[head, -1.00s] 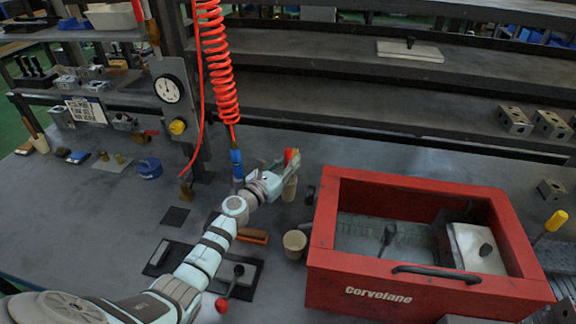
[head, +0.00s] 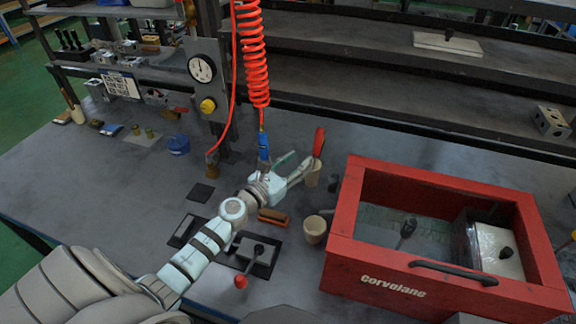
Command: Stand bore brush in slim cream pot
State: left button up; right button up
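A tool with a red handle (head: 319,142), which I take to be the bore brush, stands tilted slightly right in the slim cream pot (head: 313,177). Its lower end is hidden by the pot. My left gripper (head: 295,165) is just left of the handle. Its two fingers are spread with nothing between them, and the nearer finger overlaps the pot's rim in the picture; I cannot tell whether they touch. My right gripper is not in view.
A wider cream cup (head: 314,231) stands nearer, beside the red crate (head: 345,240). A blue nozzle (head: 263,147) hangs on a red coiled hose behind the gripper.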

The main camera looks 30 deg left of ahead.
pick_arm(q)
jog(key=s, duration=0.4)
jog(key=shift+a, duration=0.25)
